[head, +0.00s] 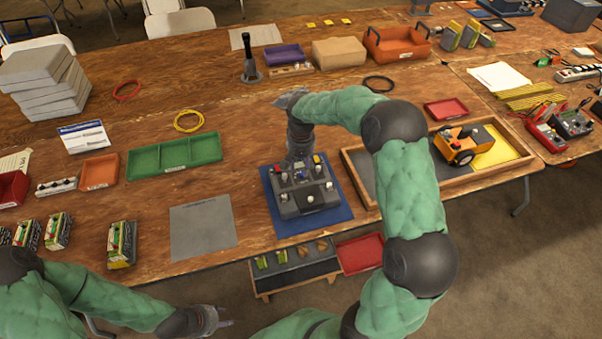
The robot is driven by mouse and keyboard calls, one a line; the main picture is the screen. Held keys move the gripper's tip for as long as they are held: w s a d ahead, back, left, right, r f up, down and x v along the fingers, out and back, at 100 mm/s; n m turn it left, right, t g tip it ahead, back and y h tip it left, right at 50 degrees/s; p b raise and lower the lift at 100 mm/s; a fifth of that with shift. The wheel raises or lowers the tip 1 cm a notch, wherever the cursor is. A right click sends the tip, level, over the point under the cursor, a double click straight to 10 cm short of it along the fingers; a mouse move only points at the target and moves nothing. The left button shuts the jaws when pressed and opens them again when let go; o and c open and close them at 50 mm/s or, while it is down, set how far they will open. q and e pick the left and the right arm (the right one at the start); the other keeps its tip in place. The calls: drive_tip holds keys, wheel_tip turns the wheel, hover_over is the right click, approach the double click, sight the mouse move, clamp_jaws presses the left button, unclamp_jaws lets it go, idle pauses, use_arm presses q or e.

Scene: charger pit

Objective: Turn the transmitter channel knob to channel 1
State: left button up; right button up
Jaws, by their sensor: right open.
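The transmitter (307,198), a dark grey box with several small knobs, switches and a red and a yellow part on top, lies on a blue mat (335,214) near the table's front edge. My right gripper (299,164) points down over the back part of the transmitter. It is open, and its fingertips are small and partly lost against the dark box; I cannot tell whether they touch a knob. Which knob is the channel knob and its setting are too small to read. My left gripper (226,317) is low in front of the table, empty, with its fingertips apart.
A wooden tray (360,192) with an orange toy vehicle (457,146) stands right of the mat. A grey mat (203,226) and a green tray (175,155) lie to the left. A black upright handset (250,64) stands behind. A low shelf (295,271) and red bin (360,254) sit below the front edge.

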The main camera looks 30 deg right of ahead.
sight(301, 173)
drive_tip(key=shift+f+b, duration=0.35)
drive_tip(key=shift+f, duration=1.35)
clamp_jaws()
